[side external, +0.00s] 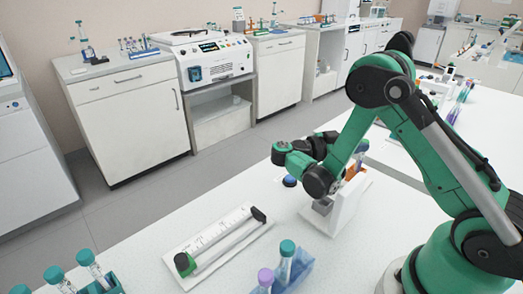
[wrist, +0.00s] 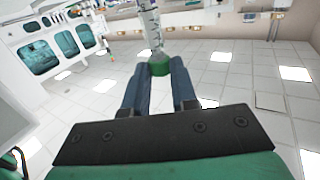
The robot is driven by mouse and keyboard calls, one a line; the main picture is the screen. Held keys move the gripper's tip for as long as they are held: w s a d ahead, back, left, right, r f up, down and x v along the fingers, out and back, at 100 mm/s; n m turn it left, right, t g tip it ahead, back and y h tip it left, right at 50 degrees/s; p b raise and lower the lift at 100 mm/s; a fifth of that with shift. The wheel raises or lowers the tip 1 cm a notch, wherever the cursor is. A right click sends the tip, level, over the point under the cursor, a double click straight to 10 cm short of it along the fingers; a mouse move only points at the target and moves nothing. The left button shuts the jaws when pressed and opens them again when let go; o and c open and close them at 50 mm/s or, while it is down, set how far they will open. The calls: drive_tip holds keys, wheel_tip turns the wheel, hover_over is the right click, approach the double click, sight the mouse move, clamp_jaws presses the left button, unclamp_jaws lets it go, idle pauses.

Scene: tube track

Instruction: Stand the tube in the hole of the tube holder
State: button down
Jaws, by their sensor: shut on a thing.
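In the wrist view, the tube (wrist: 150,30) has a clear, marked body and a green cap (wrist: 160,66). The cap sits between the two dark blue fingers of my gripper (wrist: 160,74), which are shut on it. The body extends away from the fingertips. In the side external view, my gripper (side external: 289,156) is above the table, left of a white stand (side external: 343,207); the held tube cannot be made out there. A blue rack (side external: 300,270) at the front holds purple-capped and teal-capped tubes. I cannot tell which piece is the tube holder, and no empty hole shows clearly.
A white board with a marked track (side external: 222,240), green and black at its ends, lies on the table. A green rack (side external: 108,286) with teal-capped tubes stands at the lower left. Bare tabletop lies around the board.

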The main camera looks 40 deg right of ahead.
drive_tip(key=shift+f, duration=0.4)
drive_tip(key=c, duration=0.6)
unclamp_jaws()
wheel_tip(320, 180, up, 20)
drive_tip(key=shift+f, duration=0.1)
idle(0.5)
idle(0.4)
